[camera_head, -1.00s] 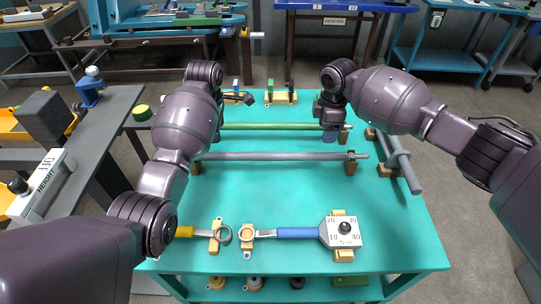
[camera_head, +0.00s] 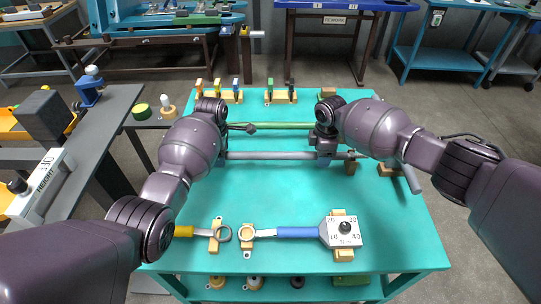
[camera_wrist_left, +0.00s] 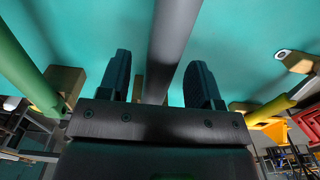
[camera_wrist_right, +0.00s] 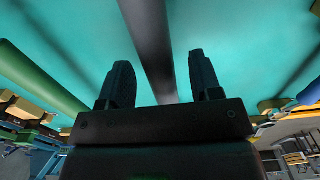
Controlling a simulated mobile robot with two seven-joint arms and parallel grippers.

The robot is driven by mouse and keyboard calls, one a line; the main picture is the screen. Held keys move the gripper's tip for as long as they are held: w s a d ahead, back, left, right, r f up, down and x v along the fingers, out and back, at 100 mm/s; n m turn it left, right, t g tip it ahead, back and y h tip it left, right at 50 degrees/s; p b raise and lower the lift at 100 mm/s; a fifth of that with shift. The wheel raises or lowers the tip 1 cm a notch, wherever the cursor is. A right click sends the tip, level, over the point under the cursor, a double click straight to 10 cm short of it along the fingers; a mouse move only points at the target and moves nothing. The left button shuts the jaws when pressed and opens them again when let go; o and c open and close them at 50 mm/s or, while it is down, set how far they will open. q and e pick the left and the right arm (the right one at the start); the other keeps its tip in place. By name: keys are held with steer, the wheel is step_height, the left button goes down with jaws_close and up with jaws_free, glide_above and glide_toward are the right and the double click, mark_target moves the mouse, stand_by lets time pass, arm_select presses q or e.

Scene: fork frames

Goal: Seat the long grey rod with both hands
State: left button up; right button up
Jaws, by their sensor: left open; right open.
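The long grey rod (camera_head: 270,155) lies left to right across the turquoise table. Its right part is by a wooden support (camera_head: 350,168); its left end is hidden behind my left arm. My left gripper (camera_wrist_left: 158,80) is open over the rod's left part, and in the left wrist view the rod (camera_wrist_left: 170,45) runs between its fingers. My right gripper (camera_head: 324,154) is open at the rod's right part. In the right wrist view the rod (camera_wrist_right: 150,45) runs between its fingers (camera_wrist_right: 160,82). I cannot tell whether any finger touches it.
A green rod (camera_head: 275,126) lies behind, parallel to the grey one. Another grey bar (camera_head: 411,178) rests at the right edge. A yellow-handled wrench (camera_head: 195,232) and a blue-handled tool (camera_head: 297,232) lie at the front. Small colored pieces stand on blocks at the back.

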arm_select(q)
jaws_close()
arm_select(e)
jaws_close()
arm_select(q)
steer(key=shift+w+r, duration=0.1)
steer(key=shift+r, duration=0.1)
arm_select(e)
steer(key=shift+r, duration=0.2)
